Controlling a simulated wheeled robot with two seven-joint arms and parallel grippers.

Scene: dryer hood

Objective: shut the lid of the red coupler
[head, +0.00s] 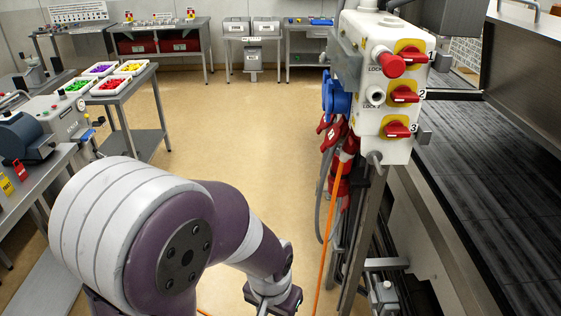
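The red coupler (332,131) hangs on the left side of the white switch box, below a blue socket. Red parts stick out to its left, but I cannot tell clearly which is the lid or how far it stands open. A red-and-white plug (347,152) with an orange cable sits beside it, and more red parts (339,188) hang below. My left arm comes in from the lower left. Its gripper (275,301) is at the bottom edge, well below the coupler and apart from it; its fingers are cut off. My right gripper is not in view.
The white switch box (385,85) carries several red rotary switches on a grey post (362,240). The orange cable (328,235) hangs down to the floor. A dark conveyor (490,180) lies right. The floor (230,125) left of the post is clear; benches stand behind and left.

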